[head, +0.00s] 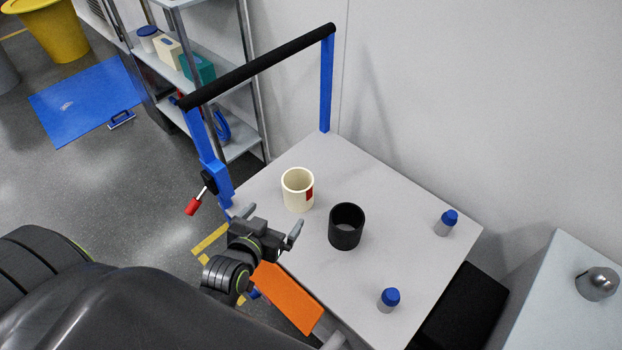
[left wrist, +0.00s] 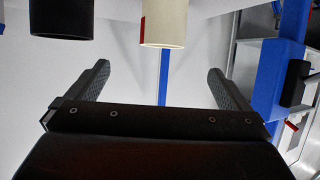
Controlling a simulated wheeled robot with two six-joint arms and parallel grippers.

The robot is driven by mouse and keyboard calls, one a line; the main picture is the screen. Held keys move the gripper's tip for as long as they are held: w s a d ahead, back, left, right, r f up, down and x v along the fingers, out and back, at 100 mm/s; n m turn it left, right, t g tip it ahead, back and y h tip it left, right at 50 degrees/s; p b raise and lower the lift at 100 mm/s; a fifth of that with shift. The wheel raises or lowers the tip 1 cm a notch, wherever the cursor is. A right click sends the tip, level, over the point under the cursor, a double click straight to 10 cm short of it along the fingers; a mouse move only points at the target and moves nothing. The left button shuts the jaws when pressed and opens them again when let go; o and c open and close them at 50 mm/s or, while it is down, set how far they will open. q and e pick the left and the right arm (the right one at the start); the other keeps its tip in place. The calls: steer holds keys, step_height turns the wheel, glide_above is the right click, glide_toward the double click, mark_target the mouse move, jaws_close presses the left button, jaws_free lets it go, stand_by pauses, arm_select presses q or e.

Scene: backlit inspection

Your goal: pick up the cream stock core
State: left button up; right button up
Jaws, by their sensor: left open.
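The cream stock core (head: 298,190) is a hollow open-topped cylinder with a red patch on its side, standing upright on the grey-white table (head: 390,180). It also shows at the top of the left wrist view (left wrist: 164,24), cut off by the frame edge. A similar black core (head: 346,227) stands upright to its right; it shows at the top left of the left wrist view (left wrist: 62,18). My left gripper (head: 270,224) is open and empty, on the near side of the cream core and apart from it. My right gripper is not in view.
Two blue-capped bottles (head: 446,222) (head: 388,299) stand on the table's right side. A blue frame with a black top bar (head: 260,66) rises at the table's back left. An orange panel (head: 288,297) is at the near edge. A wall closes off the back.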

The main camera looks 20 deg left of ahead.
arm_select(q)
glide_toward(304, 174)
steer(key=shift+w+d+f, duration=0.15)
steer(key=shift+w+f, duration=0.35)
steer(key=shift+a+x, duration=0.2)
steer(key=shift+x, duration=2.1)
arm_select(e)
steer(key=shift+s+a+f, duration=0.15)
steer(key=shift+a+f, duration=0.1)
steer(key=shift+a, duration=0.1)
arm_select(q)
steer(key=c, duration=1)
steer(key=shift+c, duration=0.2)
